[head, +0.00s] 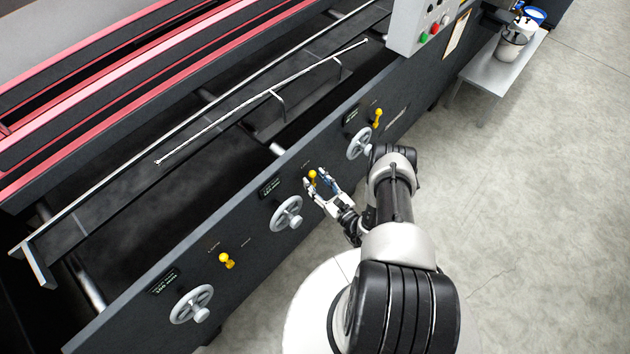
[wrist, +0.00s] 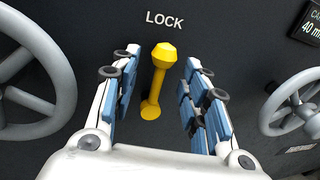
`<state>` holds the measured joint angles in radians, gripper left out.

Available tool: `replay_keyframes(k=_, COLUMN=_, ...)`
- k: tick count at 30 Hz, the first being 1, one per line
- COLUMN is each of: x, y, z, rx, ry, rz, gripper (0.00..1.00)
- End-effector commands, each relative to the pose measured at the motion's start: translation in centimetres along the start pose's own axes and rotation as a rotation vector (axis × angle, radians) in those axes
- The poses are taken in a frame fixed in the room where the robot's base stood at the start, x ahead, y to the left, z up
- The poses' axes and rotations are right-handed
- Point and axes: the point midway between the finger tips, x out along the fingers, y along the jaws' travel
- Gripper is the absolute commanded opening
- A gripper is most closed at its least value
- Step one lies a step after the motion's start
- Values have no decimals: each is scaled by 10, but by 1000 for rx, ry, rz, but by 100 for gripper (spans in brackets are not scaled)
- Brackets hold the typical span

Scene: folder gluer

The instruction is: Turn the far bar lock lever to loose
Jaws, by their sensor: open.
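A yellow lever (wrist: 157,80) stands between the two fingers of my gripper (wrist: 160,68) in the wrist view. Its knob points up toward the word LOCK on the dark panel. My gripper is open, with a finger on each side of the lever and a visible gap to each. In the head view my gripper (head: 320,187) is at the middle yellow lever (head: 312,175) on the machine's side. Another yellow lever (head: 378,118) is farther up the panel and one (head: 226,260) is nearer. I cannot tell from the pictures which is named the far bar lock.
Grey handwheels flank the lever, one at left (wrist: 30,85) and one at right (wrist: 292,104) in the wrist view. A control box (head: 425,25) with buttons is at the top of the head view. A small table (head: 490,72) stands beyond; the floor at right is clear.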

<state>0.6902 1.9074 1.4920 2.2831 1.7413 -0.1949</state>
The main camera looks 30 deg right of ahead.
Motion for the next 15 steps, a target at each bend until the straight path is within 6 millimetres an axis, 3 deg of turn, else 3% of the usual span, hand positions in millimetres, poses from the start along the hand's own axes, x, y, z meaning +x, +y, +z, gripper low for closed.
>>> replay_keyframes(k=12, x=10, y=0, z=0, rx=1, ry=0, rz=0, gripper=42)
replay_keyframes(k=15, x=10, y=0, z=0, rx=1, ry=0, rz=0, gripper=36)
